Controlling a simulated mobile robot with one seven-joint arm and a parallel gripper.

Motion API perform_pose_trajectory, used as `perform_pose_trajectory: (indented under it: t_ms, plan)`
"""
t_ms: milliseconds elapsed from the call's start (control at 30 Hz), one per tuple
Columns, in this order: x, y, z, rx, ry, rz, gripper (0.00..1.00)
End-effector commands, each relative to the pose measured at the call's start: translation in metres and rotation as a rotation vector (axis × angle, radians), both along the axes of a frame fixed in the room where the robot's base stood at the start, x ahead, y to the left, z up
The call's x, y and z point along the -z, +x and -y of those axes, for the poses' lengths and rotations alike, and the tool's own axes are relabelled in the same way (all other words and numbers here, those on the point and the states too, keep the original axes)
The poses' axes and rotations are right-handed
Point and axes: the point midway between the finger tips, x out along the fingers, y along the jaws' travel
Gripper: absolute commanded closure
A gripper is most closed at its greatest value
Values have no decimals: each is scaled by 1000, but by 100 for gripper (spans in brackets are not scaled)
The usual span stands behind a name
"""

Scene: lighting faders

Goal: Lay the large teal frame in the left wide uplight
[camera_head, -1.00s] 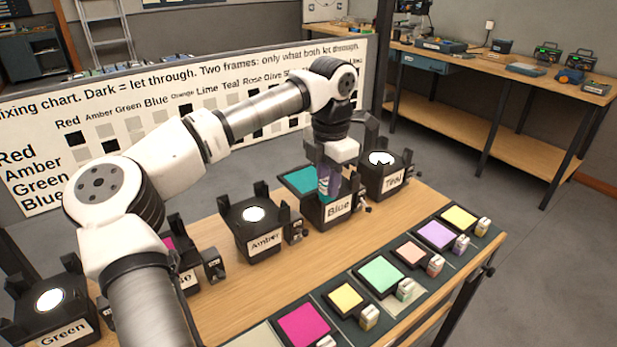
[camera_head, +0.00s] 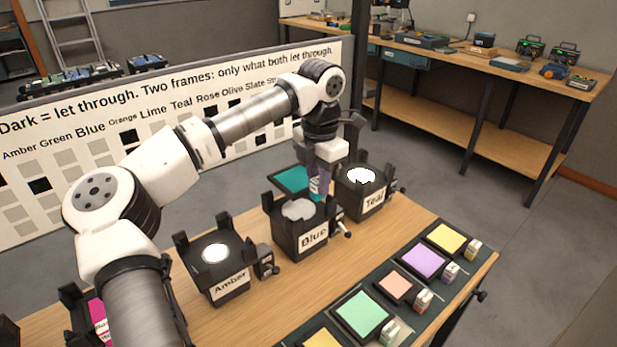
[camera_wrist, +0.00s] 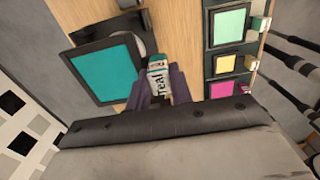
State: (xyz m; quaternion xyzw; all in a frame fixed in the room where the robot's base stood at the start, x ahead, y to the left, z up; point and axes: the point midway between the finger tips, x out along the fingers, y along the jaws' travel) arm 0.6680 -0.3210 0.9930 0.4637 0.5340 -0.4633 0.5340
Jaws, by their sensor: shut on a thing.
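The large teal frame (camera_head: 291,180) is in the air behind the Blue uplight (camera_head: 296,235); in the wrist view its teal pane (camera_wrist: 103,73) lies left of my fingers. My gripper (camera_head: 319,186) is shut on its white tab marked Teal (camera_wrist: 157,78). The Blue uplight has a bare grey disc on top. The Amber uplight (camera_head: 230,285), left of it, and the Teal uplight (camera_head: 362,204), right of it, have bright white discs. A box with a magenta frame (camera_head: 98,318) is partly hidden by my arm. I cannot tell which uplight is the left wide one.
A dark rack (camera_head: 338,322) along the bench's right side holds several coloured frames with tabs. Posts rise from the uplights' corners, and small knobs stand beside them. A mixing chart board (camera_head: 60,190) stands behind the bench.

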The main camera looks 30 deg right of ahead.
Motion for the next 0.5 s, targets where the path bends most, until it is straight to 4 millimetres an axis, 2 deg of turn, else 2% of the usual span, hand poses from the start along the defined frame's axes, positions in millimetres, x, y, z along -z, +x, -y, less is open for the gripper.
perform_pose_trajectory:
  t_ms: [267, 500]
  plan:
    - [8, -1, 2, 3, 0, 0, 100]
    - [28, -1, 2, 3, -1, -1, 100]
